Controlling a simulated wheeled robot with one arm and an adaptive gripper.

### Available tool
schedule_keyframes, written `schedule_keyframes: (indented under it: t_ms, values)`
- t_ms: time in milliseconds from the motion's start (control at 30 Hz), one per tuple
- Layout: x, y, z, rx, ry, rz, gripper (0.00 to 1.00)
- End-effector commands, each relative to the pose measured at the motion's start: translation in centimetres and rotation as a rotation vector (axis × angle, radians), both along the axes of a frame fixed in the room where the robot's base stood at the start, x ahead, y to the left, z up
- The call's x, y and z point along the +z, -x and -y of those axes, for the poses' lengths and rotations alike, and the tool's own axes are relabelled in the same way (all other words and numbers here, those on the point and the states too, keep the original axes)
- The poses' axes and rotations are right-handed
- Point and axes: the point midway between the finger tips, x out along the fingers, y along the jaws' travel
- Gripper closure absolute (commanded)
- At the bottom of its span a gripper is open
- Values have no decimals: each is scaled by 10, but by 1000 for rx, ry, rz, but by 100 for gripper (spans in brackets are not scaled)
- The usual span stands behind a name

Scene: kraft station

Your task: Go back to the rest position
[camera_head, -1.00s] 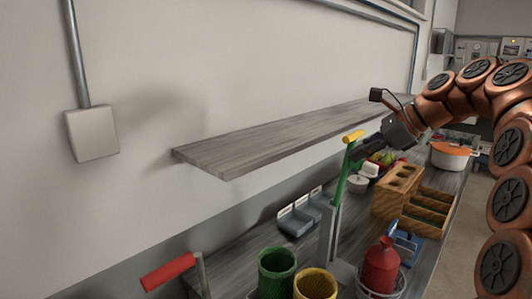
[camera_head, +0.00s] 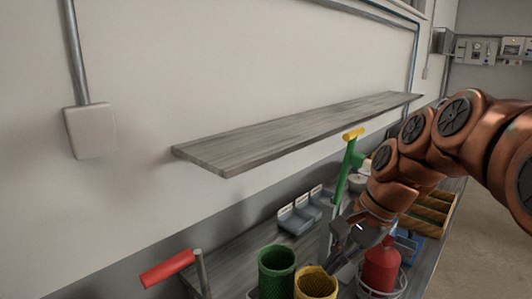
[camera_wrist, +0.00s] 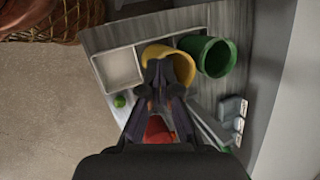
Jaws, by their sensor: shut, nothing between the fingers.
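My gripper (camera_head: 338,258) is shut and empty. In the head view it hangs low over the bench, just above and beside the yellow cup (camera_head: 316,284), with the red bottle (camera_head: 381,266) to its right. In the wrist view my gripper (camera_wrist: 166,92) points down and overlaps the yellow cup (camera_wrist: 180,60). I cannot tell whether the fingers touch the cup. My copper arm reaches in from the right and hides part of the bench.
A green cup (camera_head: 277,270) stands left of the yellow one. A green post with a yellow handle (camera_head: 353,134) rises behind my gripper. A grey shelf (camera_head: 290,132) overhangs the bench. Bare floor (camera_wrist: 45,110) shows beside it.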

Motion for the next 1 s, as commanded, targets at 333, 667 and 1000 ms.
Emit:
schedule_keyframes:
  t_ms: [333, 667, 1000]
  values:
    - [-60, 85, 7, 324, 161, 8, 100]
    - [-115, 167, 30, 653, 283, -9, 100]
    - [-149, 219, 52, 877, 341, -31, 100]
